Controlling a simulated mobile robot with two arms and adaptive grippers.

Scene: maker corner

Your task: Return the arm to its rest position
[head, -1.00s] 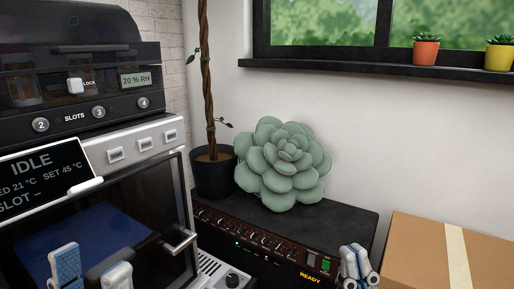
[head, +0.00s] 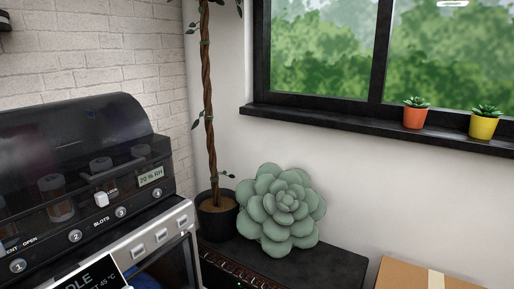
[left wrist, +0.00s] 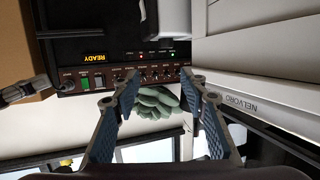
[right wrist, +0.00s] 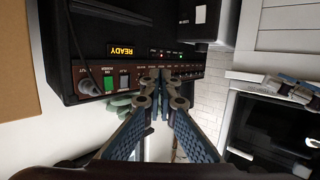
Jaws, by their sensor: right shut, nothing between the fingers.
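My left gripper (left wrist: 158,78) is open and empty in the left wrist view, its two blue-padded fingers spread apart. My right gripper (right wrist: 161,74) is shut and empty in the right wrist view, its fingertips together in front of the black amplifier. Part of the right gripper also shows at the left edge of the left wrist view (left wrist: 24,91), and part of the left one at the right edge of the right wrist view (right wrist: 285,88). Neither gripper shows in the head view.
The black amplifier (head: 320,265) carries a large green succulent (head: 281,210). A potted twisted-trunk plant (head: 217,217) stands beside it. A black and silver machine (head: 80,135) stands at the left, a cardboard box (head: 405,277) at the right. Small pots (head: 415,117) line the windowsill.

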